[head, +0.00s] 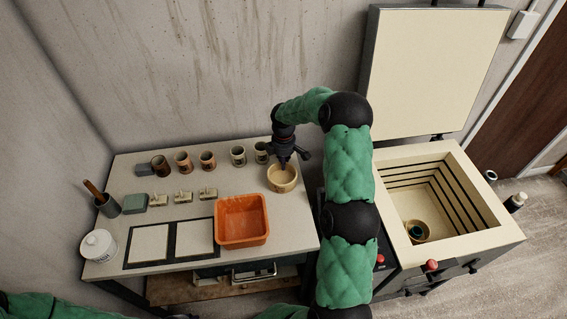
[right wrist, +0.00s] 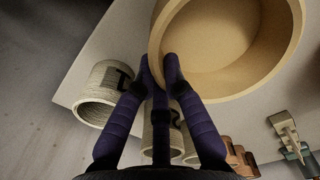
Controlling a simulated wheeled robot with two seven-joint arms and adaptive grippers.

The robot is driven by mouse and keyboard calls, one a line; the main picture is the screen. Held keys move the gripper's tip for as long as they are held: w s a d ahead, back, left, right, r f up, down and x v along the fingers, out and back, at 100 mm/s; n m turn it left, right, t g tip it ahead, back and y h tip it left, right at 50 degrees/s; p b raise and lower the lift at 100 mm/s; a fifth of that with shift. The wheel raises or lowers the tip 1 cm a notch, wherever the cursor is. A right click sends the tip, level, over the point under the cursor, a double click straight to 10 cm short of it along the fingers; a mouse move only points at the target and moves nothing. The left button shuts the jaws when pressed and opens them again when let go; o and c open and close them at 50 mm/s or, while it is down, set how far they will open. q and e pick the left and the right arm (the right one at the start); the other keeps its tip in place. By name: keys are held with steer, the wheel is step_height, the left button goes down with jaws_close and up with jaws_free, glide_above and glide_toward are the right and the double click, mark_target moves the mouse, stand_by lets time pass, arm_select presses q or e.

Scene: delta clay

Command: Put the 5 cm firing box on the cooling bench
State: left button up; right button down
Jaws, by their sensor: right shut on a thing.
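A round, tan, open firing box (head: 282,179) is at the right back part of the cooling bench (head: 285,222). My right gripper (head: 291,161) points down and is shut on the box's rim. In the right wrist view my right gripper's fingertips (right wrist: 160,75) pinch the wall of the tan box (right wrist: 225,45), which looks empty inside. I cannot tell whether its base touches the bench. No size mark shows on it. Another round tan box (head: 417,231) with a dark inside stands on the floor of the open kiln (head: 489,236). My left gripper is out of view.
Several cups (head: 208,160) stand along the bench's back, close left of the held box. The bench's right edge is near the box.

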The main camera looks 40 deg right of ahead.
steer(key=shift+f, duration=0.15)
steer(key=c, duration=1.3)
jaws_free()
step_height(320, 180, up, 12)
steer(key=p, duration=0.3)
